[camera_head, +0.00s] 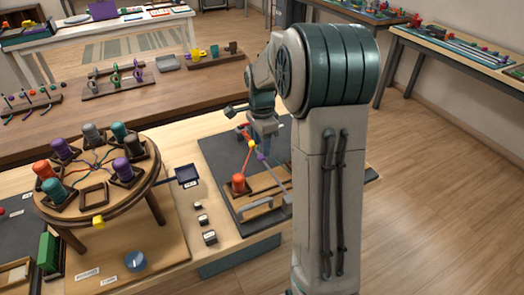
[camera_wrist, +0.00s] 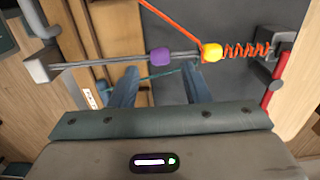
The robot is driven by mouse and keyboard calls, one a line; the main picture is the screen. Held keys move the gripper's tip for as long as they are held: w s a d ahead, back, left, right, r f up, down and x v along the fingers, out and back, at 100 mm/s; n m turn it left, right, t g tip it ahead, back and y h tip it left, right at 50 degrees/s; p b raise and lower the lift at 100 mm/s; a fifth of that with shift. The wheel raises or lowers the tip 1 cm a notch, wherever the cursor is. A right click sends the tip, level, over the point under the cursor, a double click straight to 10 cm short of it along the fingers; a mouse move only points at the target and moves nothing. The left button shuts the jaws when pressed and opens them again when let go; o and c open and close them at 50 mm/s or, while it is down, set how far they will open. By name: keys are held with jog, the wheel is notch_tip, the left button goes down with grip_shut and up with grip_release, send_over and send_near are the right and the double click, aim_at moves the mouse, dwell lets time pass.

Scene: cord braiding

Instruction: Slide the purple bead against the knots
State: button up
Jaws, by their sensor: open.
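The purple bead (camera_wrist: 161,57) sits on a grey rod-like cord in the wrist view, apart from the yellow bead (camera_wrist: 212,52) to its right. Orange knots (camera_wrist: 247,50) coil around the cord just right of the yellow bead. My gripper (camera_wrist: 162,71) is open and empty, with one blue finger to each side of the purple bead in the picture. The fingertips lie near the cord; I cannot tell their exact height. In the head view the purple bead (camera_head: 262,156) shows below my gripper, and my arm hides part of the work area.
A grey post (camera_wrist: 41,66) holds the cord's left end; a grey clamp (camera_wrist: 277,65) with a red bar stands at the right. An orange cord (camera_wrist: 172,18) runs up from the yellow bead. An orange spool (camera_head: 239,184) and round braiding stand (camera_head: 96,222) are left of my arm.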

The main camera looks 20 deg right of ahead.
notch_tip(320, 180, up, 10)
jog(key=shift+f, duration=0.2)
